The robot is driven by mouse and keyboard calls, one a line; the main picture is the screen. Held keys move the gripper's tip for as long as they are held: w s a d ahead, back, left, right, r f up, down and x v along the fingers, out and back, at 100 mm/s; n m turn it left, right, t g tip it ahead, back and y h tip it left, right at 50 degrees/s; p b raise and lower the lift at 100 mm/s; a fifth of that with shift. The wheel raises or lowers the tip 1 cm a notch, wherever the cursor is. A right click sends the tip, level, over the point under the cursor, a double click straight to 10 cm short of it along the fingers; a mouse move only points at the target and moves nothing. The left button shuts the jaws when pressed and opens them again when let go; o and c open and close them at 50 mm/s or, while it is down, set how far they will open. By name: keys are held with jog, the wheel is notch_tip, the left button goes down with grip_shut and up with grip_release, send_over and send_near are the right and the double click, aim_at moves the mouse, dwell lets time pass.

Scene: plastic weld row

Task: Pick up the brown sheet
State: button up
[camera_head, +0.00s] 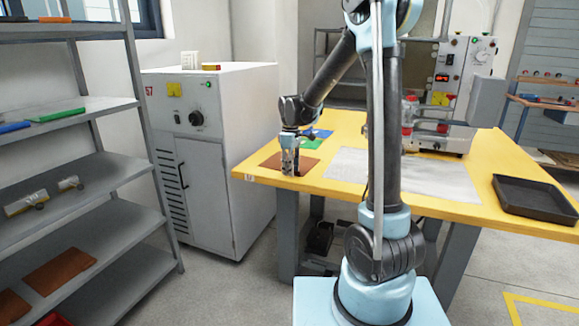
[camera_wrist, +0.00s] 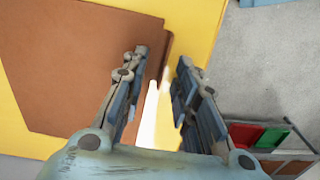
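The brown sheet (camera_head: 307,164) lies flat on the near left corner of the yellow table (camera_head: 262,174). In the wrist view the brown sheet (camera_wrist: 75,65) fills the upper left. My gripper (camera_head: 290,172) points down at the sheet in the head view and hides part of it. In the wrist view my gripper (camera_wrist: 163,60) is open, with a clear gap between its fingers. The left finger overlaps the sheet near its right edge; the right finger is over the yellow table beyond that edge. Nothing is held. Whether the fingertips touch anything cannot be told.
A green sheet (camera_head: 310,143) and a blue sheet (camera_head: 322,134) lie just behind. A pale mat (camera_head: 430,180) and a black tray (camera_head: 535,197) are to the right. A white cabinet (camera_head: 235,130) stands left of the table. More brown sheets (camera_head: 60,271) lie on the grey shelf.

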grip_shut()
jog(key=shift+r, duration=0.1)
